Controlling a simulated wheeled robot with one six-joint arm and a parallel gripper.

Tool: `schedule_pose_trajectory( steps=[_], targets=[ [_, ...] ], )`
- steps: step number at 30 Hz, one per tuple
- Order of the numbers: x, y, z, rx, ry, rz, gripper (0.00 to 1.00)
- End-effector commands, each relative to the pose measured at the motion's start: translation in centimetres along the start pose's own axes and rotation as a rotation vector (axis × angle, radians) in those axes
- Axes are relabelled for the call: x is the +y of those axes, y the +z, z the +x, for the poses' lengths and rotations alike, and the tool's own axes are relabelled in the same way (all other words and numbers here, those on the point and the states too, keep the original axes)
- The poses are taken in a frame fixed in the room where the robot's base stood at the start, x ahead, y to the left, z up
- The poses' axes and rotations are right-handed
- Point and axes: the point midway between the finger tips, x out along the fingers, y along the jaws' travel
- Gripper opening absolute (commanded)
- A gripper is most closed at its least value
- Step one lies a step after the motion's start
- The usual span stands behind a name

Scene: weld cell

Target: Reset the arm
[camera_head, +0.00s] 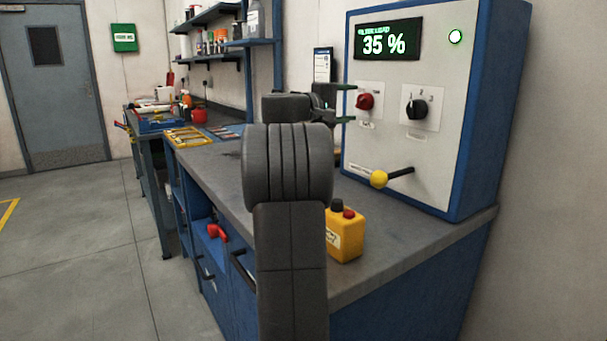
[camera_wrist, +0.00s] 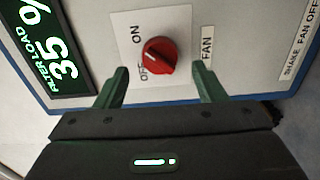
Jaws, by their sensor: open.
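My gripper (camera_head: 350,103) is open in front of the control cabinet, its green fingers pointing at the panel. In the wrist view my gripper (camera_wrist: 161,70) has one finger on each side of the red FAN knob (camera_wrist: 160,56), with a visible space between fingers and knob. The red knob also shows in the head view (camera_head: 364,102). Its white mark points to the left in the wrist view, near the ON and OFF labels; I cannot tell exactly which setting. Nothing is held. My arm stretches out over the workbench (camera_head: 390,230).
A yellow button box (camera_head: 345,237) stands on the bench near my arm. Open floor lies left.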

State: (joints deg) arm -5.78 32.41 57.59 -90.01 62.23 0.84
Motion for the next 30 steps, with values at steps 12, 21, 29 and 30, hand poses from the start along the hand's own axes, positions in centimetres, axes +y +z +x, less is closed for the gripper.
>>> schedule_pose_trajectory(
  steps=[12, 21, 29, 30],
  targets=[
    [0.1, 0.0, 3.9, 0.001, 0.0, -0.014, 0.64],
    [0.0, 0.0, 3.8, 0.0, 0.0, -0.019, 0.64],
    [0.0, 0.0, 2.3, 0.001, 0.0, 0.0, 0.64],
    [0.0, -0.1, 1.7, 0.002, -0.001, 0.0, 0.64]
  ],
)
